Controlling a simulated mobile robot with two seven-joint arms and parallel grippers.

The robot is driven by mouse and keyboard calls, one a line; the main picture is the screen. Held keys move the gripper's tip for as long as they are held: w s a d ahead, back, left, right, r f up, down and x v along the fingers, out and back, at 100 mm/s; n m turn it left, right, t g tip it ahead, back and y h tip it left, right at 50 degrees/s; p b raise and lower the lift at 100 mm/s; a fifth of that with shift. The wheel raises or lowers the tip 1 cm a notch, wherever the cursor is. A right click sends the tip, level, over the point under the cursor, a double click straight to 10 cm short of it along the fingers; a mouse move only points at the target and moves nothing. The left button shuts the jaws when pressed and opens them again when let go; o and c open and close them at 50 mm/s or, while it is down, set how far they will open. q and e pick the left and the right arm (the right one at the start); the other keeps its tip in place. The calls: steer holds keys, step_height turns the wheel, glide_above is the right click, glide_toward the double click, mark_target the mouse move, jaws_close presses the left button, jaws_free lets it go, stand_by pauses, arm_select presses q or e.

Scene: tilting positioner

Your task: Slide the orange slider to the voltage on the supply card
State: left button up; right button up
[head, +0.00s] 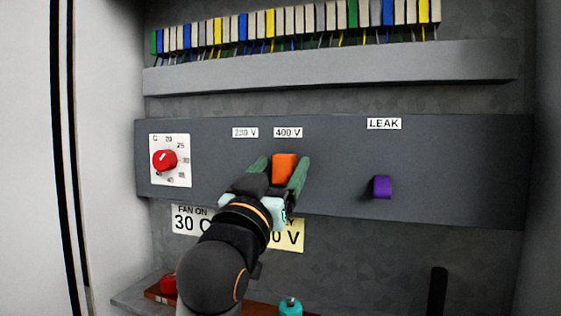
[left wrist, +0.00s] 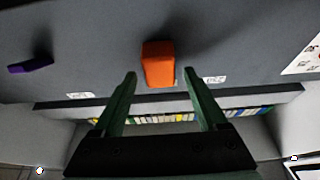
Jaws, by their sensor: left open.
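The orange slider (head: 284,168) is on the dark grey panel, just below the 400 V label (head: 288,132). The 230 V label (head: 245,132) is to its left. My left gripper (head: 279,172) is open, with its green fingers on either side of the slider in the head view. In the left wrist view the slider (left wrist: 158,64) shows beyond and between the open fingertips (left wrist: 158,80); I cannot tell whether they touch it. The yellow supply card (head: 292,236) is partly hidden behind my left arm; only "0 V" of its number shows. My right gripper is not in view.
A red dial (head: 165,160) is at the panel's left. A purple lever (head: 382,187) sits under the LEAK label (head: 384,124). The fan card (head: 188,220) hangs below the panel. A red object (head: 168,284) and a teal object (head: 291,307) are on the shelf.

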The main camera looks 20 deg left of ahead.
arm_select(q)
steer(key=shift+w+r, duration=0.15)
steer(key=shift+w, duration=0.1)
steer(key=shift+c, duration=0.3)
jaws_close()
stand_by(1.0)
